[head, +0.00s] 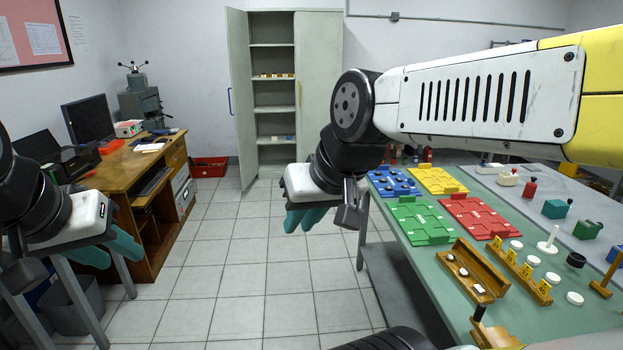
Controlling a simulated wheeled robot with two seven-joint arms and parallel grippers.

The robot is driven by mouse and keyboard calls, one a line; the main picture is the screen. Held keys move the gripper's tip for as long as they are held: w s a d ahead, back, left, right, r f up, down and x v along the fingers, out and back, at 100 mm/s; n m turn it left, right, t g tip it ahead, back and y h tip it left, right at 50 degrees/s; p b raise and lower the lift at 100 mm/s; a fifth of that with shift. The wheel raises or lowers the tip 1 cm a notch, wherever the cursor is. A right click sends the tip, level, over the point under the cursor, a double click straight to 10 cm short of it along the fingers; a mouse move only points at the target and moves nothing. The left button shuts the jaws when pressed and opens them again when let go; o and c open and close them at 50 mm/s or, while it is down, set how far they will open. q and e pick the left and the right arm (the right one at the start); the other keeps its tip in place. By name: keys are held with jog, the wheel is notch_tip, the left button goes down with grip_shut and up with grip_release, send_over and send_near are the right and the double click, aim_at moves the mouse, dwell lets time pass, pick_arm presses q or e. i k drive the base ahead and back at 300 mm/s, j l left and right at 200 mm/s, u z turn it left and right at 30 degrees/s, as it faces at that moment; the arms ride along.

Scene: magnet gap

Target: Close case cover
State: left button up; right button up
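A long wooden case (468,274) stands on the green table at the right, its inside showing with several small white-topped pieces in a row. A wooden wall or raised cover (483,262) runs along its right side; I cannot tell which. My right gripper (303,220), with teal fingers, hangs over the floor left of the table, apart from the case. It touches nothing, and its finger gap is unclear. My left gripper (110,252) is at the far left in front of the wooden desk, its teal fingers apart and empty.
A wooden holder with yellow tags (524,270) and white discs (574,299) stand right of the case. Coloured trays, including a red one (478,217), lie behind it. A wooden piece with a dark handle (492,332) is in front. The tiled floor (265,270) is clear.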

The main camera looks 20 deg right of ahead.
aim_at(485, 274)
jog(key=i+z, duration=0.45)
jog(key=i, duration=1.1)
jog(key=i+z, duration=0.25)
jog(key=i, duration=0.2)
jog(key=i+j+z, duration=0.25)
jog(key=i, duration=0.15)
jog(key=i+z, duration=0.15)
jog(key=z, duration=0.25)
jog(key=i+z, duration=0.15)
jog(key=z, duration=0.25)
jog(key=i+j+z, duration=0.15)
jog(key=z, duration=0.25)
jog(key=i+j+z, duration=0.15)
jog(key=z, duration=0.25)
jog(key=i+j+z, duration=0.1)
jog(key=z, duration=0.25)
jog(key=i+j+z, duration=0.1)
jog(key=z, duration=0.25)
jog(key=i+j+z, duration=0.2)
jog(key=z, duration=0.15)
